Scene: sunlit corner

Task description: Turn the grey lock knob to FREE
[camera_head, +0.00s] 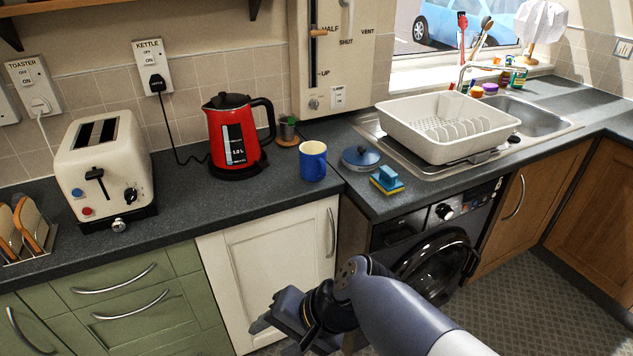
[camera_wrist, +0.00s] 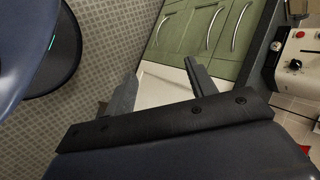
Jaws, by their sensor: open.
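The grey lock knob (camera_head: 314,104) is a small round knob low on the cream wall panel (camera_head: 345,70), behind the counter. A small white label (camera_head: 338,96) sits just right of it; its print and the knob's setting are too small to read. My gripper (camera_head: 272,318) is low in front of the white cupboard door, far from the knob. In the wrist view my gripper (camera_wrist: 160,87) has its two fingers spread, with nothing between them.
A blue mug (camera_head: 313,161), a small pot (camera_head: 287,130) and a red kettle (camera_head: 235,135) stand on the counter near the panel. A toaster (camera_head: 105,165) is left.

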